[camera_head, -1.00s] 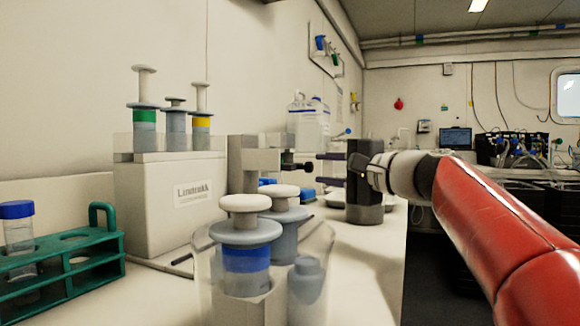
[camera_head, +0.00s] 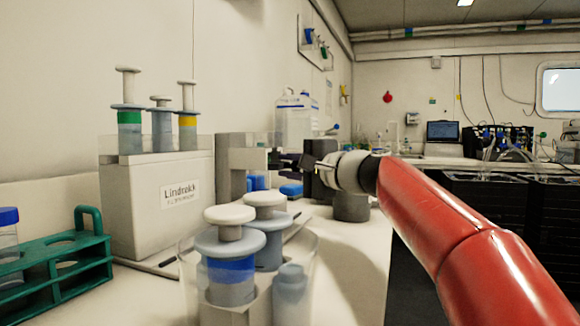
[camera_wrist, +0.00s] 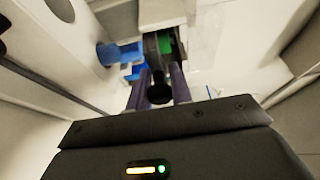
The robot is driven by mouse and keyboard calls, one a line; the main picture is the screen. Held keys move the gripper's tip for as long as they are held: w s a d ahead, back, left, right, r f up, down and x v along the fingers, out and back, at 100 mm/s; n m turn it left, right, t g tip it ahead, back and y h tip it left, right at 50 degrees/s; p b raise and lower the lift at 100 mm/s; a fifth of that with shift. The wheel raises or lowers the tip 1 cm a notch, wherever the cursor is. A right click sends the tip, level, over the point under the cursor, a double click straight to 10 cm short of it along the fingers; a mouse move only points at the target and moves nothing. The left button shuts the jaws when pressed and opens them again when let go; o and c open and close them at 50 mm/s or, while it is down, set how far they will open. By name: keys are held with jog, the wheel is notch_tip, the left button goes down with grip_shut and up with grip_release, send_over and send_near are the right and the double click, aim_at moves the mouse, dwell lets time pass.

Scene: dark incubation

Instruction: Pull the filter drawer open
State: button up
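The filter drawer (camera_head: 243,159) appears to be the light block front on the grey unit (camera_head: 231,150) at mid-counter. Its dark knob (camera_wrist: 158,94) shows in the wrist view between my two purple fingers. My gripper (camera_head: 290,160) is at the knob in the head view, coming from the right; fingers and knob overlap there. In the wrist view my gripper (camera_wrist: 160,88) has one finger on each side of the knob, with narrow gaps, and looks open. Whether a finger touches the knob is unclear. The drawer looks closed, its inside hidden.
A beaker with syringe-like filters (camera_head: 230,250) stands in the foreground. A labelled white box (camera_head: 158,205) and a green tube rack (camera_head: 55,262) are at left. Blue pieces (camera_wrist: 125,53) lie near the unit. A dark cylinder (camera_head: 351,208) stands below my wrist.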

jog(key=shift+d, duration=0.1)
grip_shut()
jog(key=s+d+b, duration=0.2)
jog(key=d+b, duration=0.1)
jog(key=d, duration=0.3)
jog(key=shift+s+d, duration=0.3)
jog(key=shift+s, duration=0.1)
jog(key=o, duration=0.6)
grip_release()
jog(key=b+v, duration=0.1)
jog(key=v, duration=0.6)
jog(key=shift+s+d, duration=0.3)
